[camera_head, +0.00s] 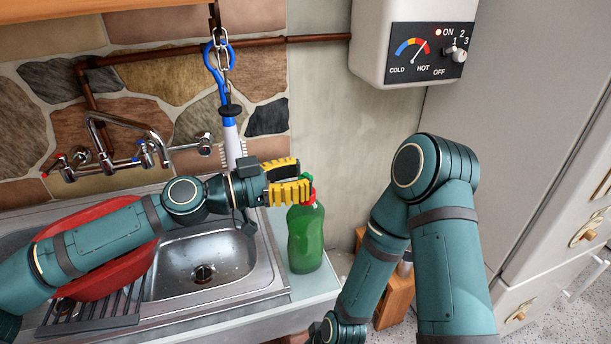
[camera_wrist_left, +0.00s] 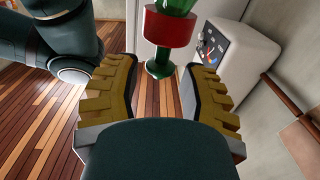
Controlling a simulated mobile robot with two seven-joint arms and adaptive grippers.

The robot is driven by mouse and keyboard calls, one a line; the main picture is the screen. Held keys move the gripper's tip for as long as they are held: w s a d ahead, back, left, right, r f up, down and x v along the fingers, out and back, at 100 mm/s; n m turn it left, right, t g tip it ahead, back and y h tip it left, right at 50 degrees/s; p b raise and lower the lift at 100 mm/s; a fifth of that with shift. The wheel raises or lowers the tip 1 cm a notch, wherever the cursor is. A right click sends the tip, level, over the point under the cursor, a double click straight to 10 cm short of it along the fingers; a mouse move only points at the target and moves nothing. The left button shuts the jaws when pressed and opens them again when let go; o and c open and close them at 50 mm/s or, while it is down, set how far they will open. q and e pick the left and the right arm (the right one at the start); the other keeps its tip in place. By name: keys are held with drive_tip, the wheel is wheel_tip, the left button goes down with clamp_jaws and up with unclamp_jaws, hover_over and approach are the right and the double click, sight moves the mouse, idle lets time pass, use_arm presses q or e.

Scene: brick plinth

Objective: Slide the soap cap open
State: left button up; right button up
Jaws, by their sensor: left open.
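A green soap bottle (camera_head: 306,238) stands upright on the counter at the right end of the sink. Its red cap (camera_head: 312,197) is partly hidden behind my left gripper in the head view. My left gripper (camera_head: 300,179) is open at cap height, its yellow-padded fingers pointing right. In the left wrist view, the red cap (camera_wrist_left: 168,31) and a green spout (camera_wrist_left: 160,68) show upside down, beyond and between the open fingers (camera_wrist_left: 162,78). I cannot tell whether the fingers touch the cap. My right arm reaches down at the right; its gripper is out of view.
A red basin (camera_head: 100,277) sits in the left part of the steel sink (camera_head: 240,262). A brush (camera_head: 231,140) hangs on the wall behind my left gripper. The tap (camera_head: 125,150) is at the back left. A water heater (camera_head: 410,40) hangs at the upper right.

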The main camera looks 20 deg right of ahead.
use_arm(q)
drive_tip(key=a, duration=1)
drive_tip(key=shift+s+a, duration=0.15)
drive_tip(key=shift+s, duration=0.15)
